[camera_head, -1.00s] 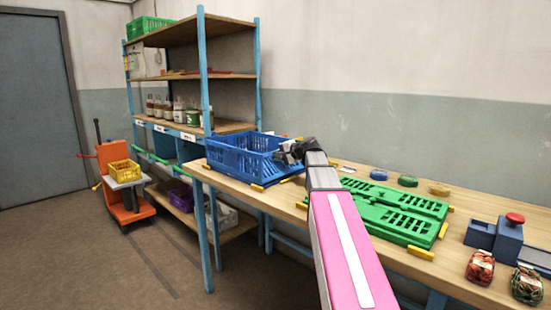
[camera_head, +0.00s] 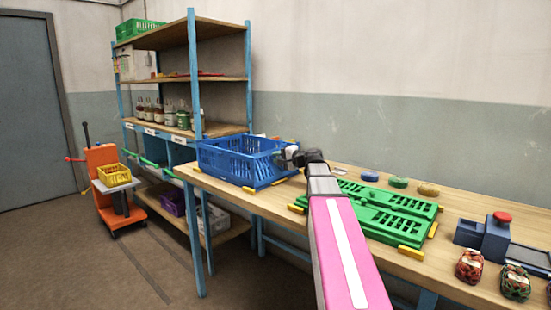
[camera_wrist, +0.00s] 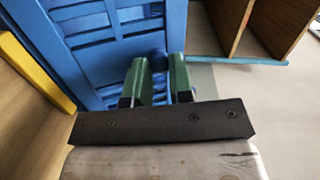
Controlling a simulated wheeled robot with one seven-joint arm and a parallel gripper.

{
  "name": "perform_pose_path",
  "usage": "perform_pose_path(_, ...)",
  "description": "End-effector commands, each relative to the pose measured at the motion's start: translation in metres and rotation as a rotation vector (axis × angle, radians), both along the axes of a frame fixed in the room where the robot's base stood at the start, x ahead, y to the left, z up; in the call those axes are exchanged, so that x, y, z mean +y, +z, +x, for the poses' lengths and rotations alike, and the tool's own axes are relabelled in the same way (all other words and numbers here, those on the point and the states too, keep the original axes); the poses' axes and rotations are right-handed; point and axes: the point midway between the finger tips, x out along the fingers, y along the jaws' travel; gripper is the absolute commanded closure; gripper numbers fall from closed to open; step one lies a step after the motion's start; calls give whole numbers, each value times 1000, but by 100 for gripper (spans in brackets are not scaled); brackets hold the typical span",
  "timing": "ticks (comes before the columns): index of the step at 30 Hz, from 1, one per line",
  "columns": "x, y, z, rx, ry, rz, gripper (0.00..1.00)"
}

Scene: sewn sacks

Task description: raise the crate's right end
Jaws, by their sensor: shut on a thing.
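The blue crate (camera_head: 228,163) sits at the left end of the wooden table in the head view. My gripper (camera_head: 284,157) is at the crate's right end. In the wrist view my gripper's two green fingers (camera_wrist: 160,68) stand on either side of a blue part of the crate (camera_wrist: 105,52), close to its edge, and are shut on it. The crate looks about level in the head view; any small gap under its right end is hidden by my gripper and arm.
Yellow strips (camera_head: 249,190) lie on the table (camera_head: 262,203) by the crate. A blue device with a red button (camera_head: 502,217) and netted bags (camera_head: 470,266) are farther right. A shelf (camera_head: 225,128) stands behind.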

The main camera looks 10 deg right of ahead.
Motion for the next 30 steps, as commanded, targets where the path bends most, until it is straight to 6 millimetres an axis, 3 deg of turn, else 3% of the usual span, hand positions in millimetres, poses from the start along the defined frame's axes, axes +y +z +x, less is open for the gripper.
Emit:
perform_pose_path(1,-1,-8,-5,10,3,-17,100)
perform_pose_path(30,-14,-16,-25,14,8,-16,100)
